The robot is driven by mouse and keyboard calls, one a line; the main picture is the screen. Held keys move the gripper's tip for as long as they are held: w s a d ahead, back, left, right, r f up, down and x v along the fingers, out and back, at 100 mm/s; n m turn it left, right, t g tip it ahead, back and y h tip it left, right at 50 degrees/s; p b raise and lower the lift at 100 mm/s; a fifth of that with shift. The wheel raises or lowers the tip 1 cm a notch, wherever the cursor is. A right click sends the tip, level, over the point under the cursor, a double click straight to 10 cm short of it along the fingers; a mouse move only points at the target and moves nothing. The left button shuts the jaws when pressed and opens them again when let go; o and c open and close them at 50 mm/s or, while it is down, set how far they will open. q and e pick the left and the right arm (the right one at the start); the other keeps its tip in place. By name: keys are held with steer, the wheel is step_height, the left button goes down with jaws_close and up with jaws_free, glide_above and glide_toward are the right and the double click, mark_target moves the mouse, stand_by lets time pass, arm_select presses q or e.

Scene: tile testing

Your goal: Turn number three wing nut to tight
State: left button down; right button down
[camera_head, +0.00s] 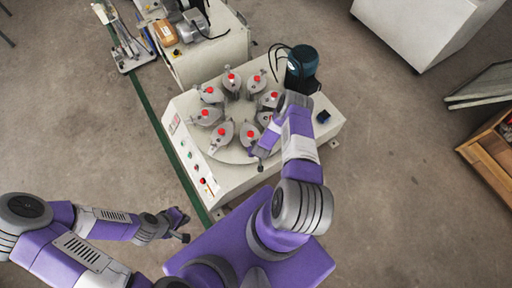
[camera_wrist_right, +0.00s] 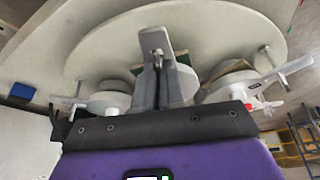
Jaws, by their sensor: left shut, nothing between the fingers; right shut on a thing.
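The machine (camera_head: 236,172) has a round plate (camera_head: 232,153) bearing several grey pots (camera_head: 222,138) with red tops and wing nuts. No number three label is readable. My right gripper (camera_head: 262,152) is at the plate's near right edge, its fingers partly hidden by the arm in the head view. In the right wrist view its fingers (camera_wrist_right: 160,72) are shut on a grey metal wing nut (camera_wrist_right: 155,40), in front of a pot largely hidden behind them. Neighbouring pots show at the left (camera_wrist_right: 108,97) and right (camera_wrist_right: 232,82). My left gripper (camera_head: 182,226) is shut and empty, left of the machine.
A dark motor (camera_head: 302,62) stands at the machine's back right corner. A light cabinet with equipment (camera_head: 210,55) stands behind. A wooden crate (camera_head: 490,155) is at far right. The floor right of the machine (camera_head: 400,190) is clear.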

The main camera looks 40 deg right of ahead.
steer(key=shift+a+m, duration=0.1)
steer(key=shift+m, duration=0.2)
steer(key=m, duration=0.1)
steer(key=m+h, duration=0.1)
steer(key=m+b, duration=0.1)
steer(key=shift+w+a+m+g, duration=0.2)
steer(key=shift+w+m+g, duration=0.05)
steer(key=shift+m+g, duration=0.15)
steer(key=m, duration=0.1)
steer(key=m+g+h+b, duration=0.1)
steer(key=m, duration=0.1)
steer(key=m+b, duration=0.1)
steer(key=shift+w+a+f+m+g, duration=0.1)
steer(key=shift+w+a+m+g, duration=0.05)
steer(key=shift+w+m+g, duration=0.15)
steer(key=m+b, duration=0.1)
steer(key=m+g+b, duration=0.1)
steer(key=m+b, duration=0.1)
steer(key=m+g+b, duration=0.1)
steer(key=m, duration=0.1)
steer(key=shift+w+h, duration=0.3)
steer(key=shift+w+m+g+b, duration=0.1)
steer(key=shift+m+g+b, duration=0.25)
steer(key=shift+m+b, duration=0.45)
steer(key=shift+w+m+g+b, duration=0.1)
steer(key=shift+m+g+b, duration=0.25)
steer(key=shift+m, duration=0.75)
steer(key=c, duration=1.2)
jaws_free()
steer(key=shift+c, duration=0.2)
